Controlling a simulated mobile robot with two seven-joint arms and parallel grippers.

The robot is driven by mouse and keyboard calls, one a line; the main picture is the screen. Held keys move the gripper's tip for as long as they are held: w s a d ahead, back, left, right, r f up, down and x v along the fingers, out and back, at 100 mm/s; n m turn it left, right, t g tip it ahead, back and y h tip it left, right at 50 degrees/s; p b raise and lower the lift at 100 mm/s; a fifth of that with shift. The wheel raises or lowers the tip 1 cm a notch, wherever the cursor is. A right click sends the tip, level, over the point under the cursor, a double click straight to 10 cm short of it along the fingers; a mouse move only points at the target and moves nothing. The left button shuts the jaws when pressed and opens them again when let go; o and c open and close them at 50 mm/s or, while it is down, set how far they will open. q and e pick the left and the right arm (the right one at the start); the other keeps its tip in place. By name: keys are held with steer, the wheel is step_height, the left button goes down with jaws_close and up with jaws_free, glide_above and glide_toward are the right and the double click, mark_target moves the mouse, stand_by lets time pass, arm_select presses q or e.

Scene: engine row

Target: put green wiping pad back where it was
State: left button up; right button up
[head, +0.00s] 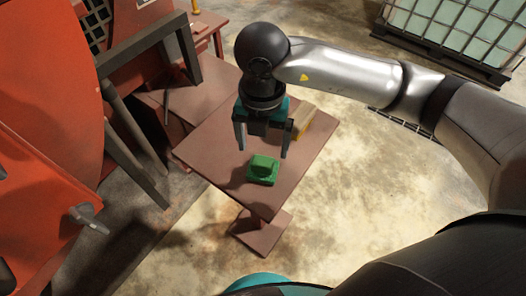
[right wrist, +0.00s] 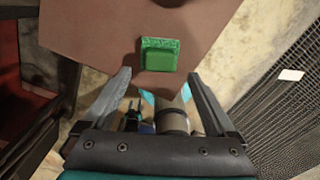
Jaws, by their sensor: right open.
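The green wiping pad (head: 262,169) lies on the brown table top (head: 215,150), near its front edge, with its raised grip upward. It also shows in the right wrist view (right wrist: 160,54), beyond the fingertips. My right gripper (head: 262,150) is open and empty above the table, a little behind and above the pad, fingers pointing down. In the right wrist view the right gripper's fingers (right wrist: 157,78) are spread wide with nothing between them.
Large orange-red machinery (head: 45,120) stands at the left. A caged white tank (head: 460,30) is at the back right. The concrete floor (head: 370,180) right of the table is clear.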

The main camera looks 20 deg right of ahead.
mark_target(262, 161)
steer(key=shift+r+p, duration=0.4)
steer(key=shift+r, duration=2.35)
